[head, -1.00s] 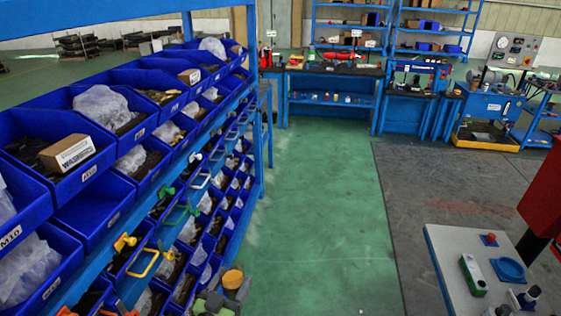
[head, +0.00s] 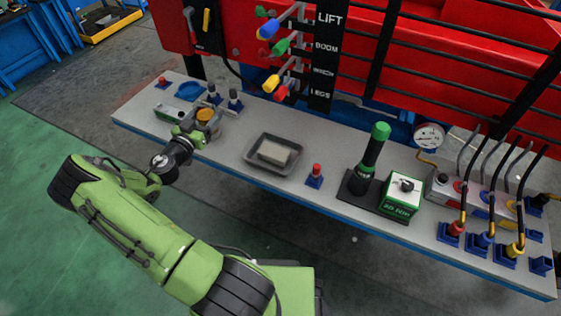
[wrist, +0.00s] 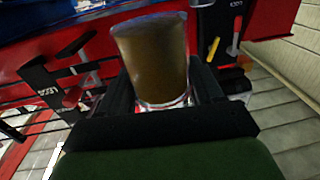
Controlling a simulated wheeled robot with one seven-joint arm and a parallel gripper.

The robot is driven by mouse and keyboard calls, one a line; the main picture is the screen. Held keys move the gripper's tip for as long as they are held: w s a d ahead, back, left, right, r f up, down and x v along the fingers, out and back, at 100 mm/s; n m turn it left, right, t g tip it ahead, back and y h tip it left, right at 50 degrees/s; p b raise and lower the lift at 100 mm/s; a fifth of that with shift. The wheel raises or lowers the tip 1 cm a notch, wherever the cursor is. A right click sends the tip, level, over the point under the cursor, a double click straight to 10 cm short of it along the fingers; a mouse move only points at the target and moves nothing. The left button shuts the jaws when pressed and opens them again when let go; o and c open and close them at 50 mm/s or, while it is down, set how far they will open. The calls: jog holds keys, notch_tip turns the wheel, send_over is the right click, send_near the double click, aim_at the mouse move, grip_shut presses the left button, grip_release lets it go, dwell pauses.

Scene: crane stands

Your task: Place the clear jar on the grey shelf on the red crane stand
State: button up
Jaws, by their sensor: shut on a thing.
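The clear jar (head: 207,115), with an orange-brown top, is in my gripper (head: 196,130) at the left part of the grey shelf (head: 226,150). In the wrist view the jar (wrist: 153,55) looks like a brown cylinder with a clear rim, between the two dark fingers of my gripper (wrist: 158,92). I cannot tell whether the jar touches the shelf. The long grey shelf, edged in blue, runs along the front of the red crane stand (head: 360,60).
Near the jar are a blue ring (head: 189,90) and dark-based knobs (head: 235,101). Rightward stand a grey tray with a block (head: 273,153), a red button (head: 315,176), a green-topped black handle (head: 370,160) and a green-white box (head: 402,197). Coloured levers (head: 270,28) overhang the shelf.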

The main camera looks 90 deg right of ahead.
jog(key=m+g, duration=0.1)
send_over(234, 145)
jog(key=shift+y, duration=0.3)
notch_tip(234, 145, down, 10)
jog(key=b, duration=0.3)
jog(key=shift+a, duration=0.1)
jog(key=shift+f, duration=0.15)
jog(key=o, duration=1.2)
